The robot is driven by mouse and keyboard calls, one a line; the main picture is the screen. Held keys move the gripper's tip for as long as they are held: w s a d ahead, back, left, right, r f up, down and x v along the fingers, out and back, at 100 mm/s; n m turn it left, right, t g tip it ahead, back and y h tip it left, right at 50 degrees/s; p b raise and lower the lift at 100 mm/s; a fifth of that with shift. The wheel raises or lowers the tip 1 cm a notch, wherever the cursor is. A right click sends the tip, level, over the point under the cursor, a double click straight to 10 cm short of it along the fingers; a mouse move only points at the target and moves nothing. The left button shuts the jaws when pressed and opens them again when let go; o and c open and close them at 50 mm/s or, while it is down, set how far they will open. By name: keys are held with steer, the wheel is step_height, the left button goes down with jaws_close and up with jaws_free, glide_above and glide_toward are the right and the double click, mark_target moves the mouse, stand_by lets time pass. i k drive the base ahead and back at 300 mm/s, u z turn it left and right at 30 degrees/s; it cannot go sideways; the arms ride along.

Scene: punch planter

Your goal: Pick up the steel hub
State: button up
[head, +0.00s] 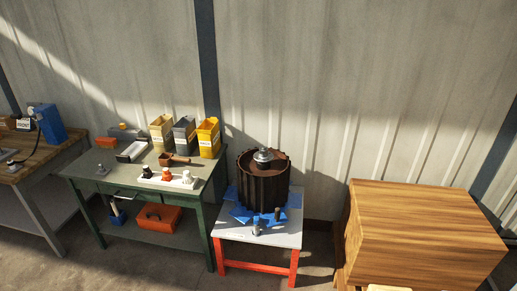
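A grey metal piece, which looks like the steel hub (263,156), sits in the open top of a dark ribbed round planter (264,188), near its middle. The planter stands upright on a blue base (241,214) on a small white-topped table with red legs (228,232). Small grey metal parts (258,228) stand at the front of the blue base. Another small grey piece (101,170) lies on the green table at the left. At this size I cannot tell for sure which piece is the hub. My gripper is not in view.
The green table (85,165) holds a yellow bin (208,138), a grey bin (184,136), a beige bin (161,133), a brown scoop (172,159) and a white tray with small figures. An orange toolbox (158,217) is below. A large wooden block (425,235) stands right. A gap separates it from the planter table.

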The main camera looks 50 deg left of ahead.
mark_target(263, 156)
steer(key=u, duration=0.85)
steer(key=i, duration=0.9)
steer(key=u, duration=1.7)
steer(key=i, duration=0.9)
steer(key=u, duration=0.65)
steer(key=i, duration=0.9)
steer(key=u, duration=0.15)
